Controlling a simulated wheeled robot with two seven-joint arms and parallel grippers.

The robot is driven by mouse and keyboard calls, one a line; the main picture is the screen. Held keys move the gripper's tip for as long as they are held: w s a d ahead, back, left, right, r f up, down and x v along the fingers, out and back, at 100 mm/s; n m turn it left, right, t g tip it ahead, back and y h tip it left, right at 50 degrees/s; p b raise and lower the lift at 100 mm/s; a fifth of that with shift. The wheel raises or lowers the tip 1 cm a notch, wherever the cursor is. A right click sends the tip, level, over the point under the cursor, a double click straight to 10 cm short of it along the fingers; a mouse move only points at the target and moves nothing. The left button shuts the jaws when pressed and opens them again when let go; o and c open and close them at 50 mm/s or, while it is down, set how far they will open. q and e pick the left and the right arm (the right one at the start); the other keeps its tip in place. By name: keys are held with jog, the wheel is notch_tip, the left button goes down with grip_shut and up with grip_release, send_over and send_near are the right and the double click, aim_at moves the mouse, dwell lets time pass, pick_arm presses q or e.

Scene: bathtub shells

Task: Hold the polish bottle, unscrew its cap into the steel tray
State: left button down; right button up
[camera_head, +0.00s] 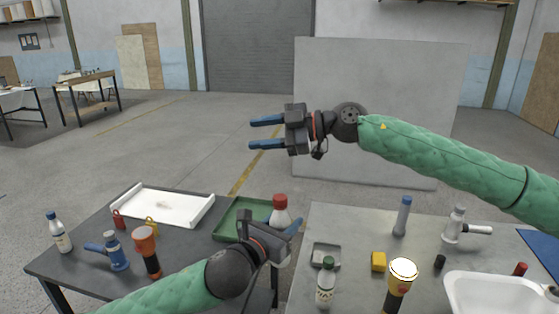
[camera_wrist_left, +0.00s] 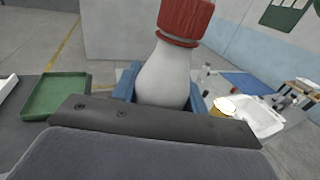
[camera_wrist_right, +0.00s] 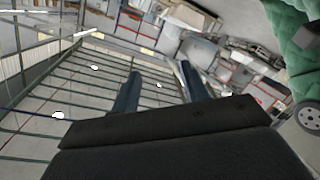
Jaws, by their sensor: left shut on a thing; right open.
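The polish bottle, a white bottle (camera_head: 280,218) with a red cap (camera_head: 280,201), is held upright in my left gripper (camera_head: 286,230) above the gap between the two tables. In the left wrist view the fingers close around the white body (camera_wrist_left: 163,75), and the red cap (camera_wrist_left: 186,20) is on it and free of the fingers. My right gripper (camera_head: 267,132) is open and empty, raised well above and behind the bottle. Its spread fingers (camera_wrist_right: 160,72) show nothing between them. The small grey steel tray (camera_head: 326,264) lies empty on the right table.
The left table holds a green tray (camera_head: 228,219), white tray (camera_head: 140,213), blue-capped bottle (camera_head: 58,233) and tools.

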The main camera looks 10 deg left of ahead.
jog(key=s+a+r+n+g+h, duration=0.1)
jog(key=s+a+r+g+h, duration=0.1)
jog(key=s+a+h, duration=0.3)
jog(key=m+t+h, duration=0.3)
jog(key=m+h, duration=0.2)
jog(key=h, duration=0.6)
send_over(280, 197)
notch_tip(280, 197, down, 5)
jog(key=shift+f, duration=4.1)
jog(key=shift+c, duration=0.5)
